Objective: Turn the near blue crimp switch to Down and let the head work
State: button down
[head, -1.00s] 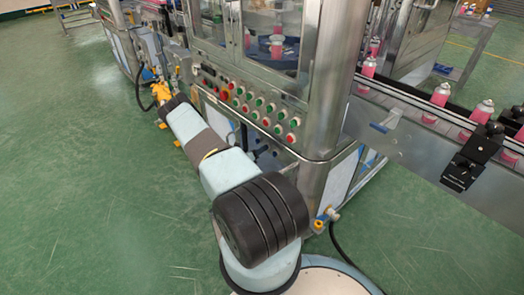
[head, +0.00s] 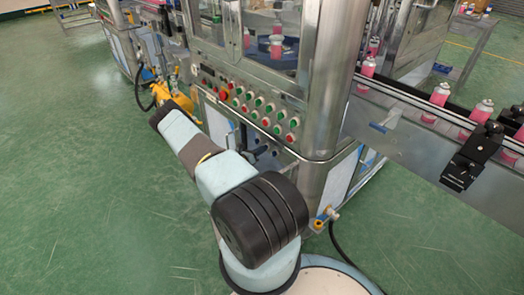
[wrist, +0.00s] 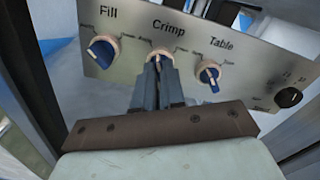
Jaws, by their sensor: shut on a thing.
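In the wrist view, a metal switch plate (wrist: 135,72) carries knobs labelled Fill, Crimp and Table. My gripper (wrist: 159,68) is shut on the Crimp switch (wrist: 160,53) in the middle. Its fingers hide most of that knob, so its exact pointer angle cannot be read. In the head view, my arm reaches up-left beside the machine, and my gripper and the switch plate are hidden.
A black knob (wrist: 288,97) sits at the plate's right end. In the head view, a panel of red and green buttons (head: 257,104) fronts the steel machine. A conveyor (head: 408,105) with pink cans runs at the right. The green floor (head: 75,150) is clear at the left.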

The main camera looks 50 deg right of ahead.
jog(key=shift+s+a+f+m, duration=0.1)
jog(key=shift+m, duration=3.35)
jog(key=shift+f+m, duration=0.1)
jog(key=shift+m, duration=3.35)
jog(key=shift+s, duration=0.1)
jog(key=c, duration=1.2)
grip_release()
jog(key=shift+r, duration=0.1)
jog(key=a, duration=0.4)
jog(key=w+a, duration=0.1)
jog(key=a, duration=0.8)
jog(key=shift+w+a, duration=0.3)
jog(key=shift+w, duration=0.1)
